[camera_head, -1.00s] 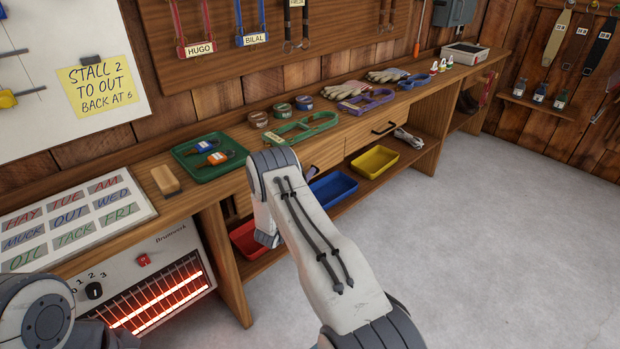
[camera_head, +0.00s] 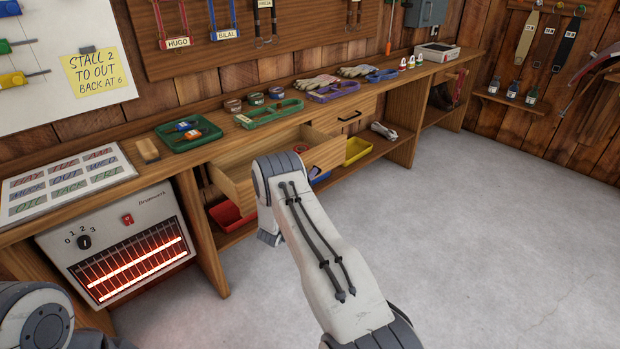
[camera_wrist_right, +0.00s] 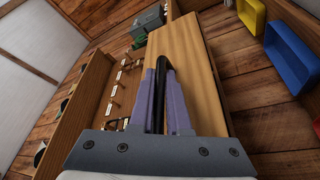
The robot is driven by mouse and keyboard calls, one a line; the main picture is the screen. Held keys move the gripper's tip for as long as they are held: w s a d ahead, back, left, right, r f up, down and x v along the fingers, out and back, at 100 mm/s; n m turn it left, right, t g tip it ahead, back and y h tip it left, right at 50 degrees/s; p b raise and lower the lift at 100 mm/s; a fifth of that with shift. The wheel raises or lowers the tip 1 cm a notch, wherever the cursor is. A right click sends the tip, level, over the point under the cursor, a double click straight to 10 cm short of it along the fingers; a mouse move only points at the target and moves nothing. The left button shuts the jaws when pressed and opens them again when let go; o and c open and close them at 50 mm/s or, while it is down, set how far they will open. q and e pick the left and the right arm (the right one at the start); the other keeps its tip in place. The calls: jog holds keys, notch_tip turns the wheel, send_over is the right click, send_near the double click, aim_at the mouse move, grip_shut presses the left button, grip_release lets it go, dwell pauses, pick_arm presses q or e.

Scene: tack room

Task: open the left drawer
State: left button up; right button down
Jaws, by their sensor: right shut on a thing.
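The left drawer (camera_head: 234,188) sticks out from under the bench in the head view, open with part of its inside showing. Its front is partly hidden behind my right arm. In the right wrist view, my right gripper (camera_wrist_right: 163,75) is shut on the dark bar handle (camera_wrist_right: 160,66) against the wooden drawer front (camera_wrist_right: 205,75). In the head view the right fingers and the handle are hidden behind my forearm. My left arm shows only at the lower left corner; its gripper is out of view.
The right drawer (camera_head: 357,112) is closed. A green tray (camera_head: 172,142), a brush (camera_head: 147,150) and a green holder (camera_head: 262,118) stand on the bench. Below are a red bin (camera_head: 228,215) and a yellow bin (camera_head: 357,150). A glowing heater (camera_head: 125,225) stands left. The floor at right is clear.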

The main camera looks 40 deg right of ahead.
pick_arm(q)
jog(key=shift+s+a, duration=0.1)
jog(key=shift+s, duration=0.3)
pick_arm(e)
jog(key=shift+s+a+f, duration=0.15)
jog(key=shift+s, duration=0.15)
jog(key=c, duration=0.9)
grip_release()
jog(key=shift+s, duration=0.1)
pick_arm(q)
jog(key=shift+r+p, duration=0.65)
pick_arm(e)
jog(key=v, duration=1)
jog(key=shift+s+a, duration=0.1)
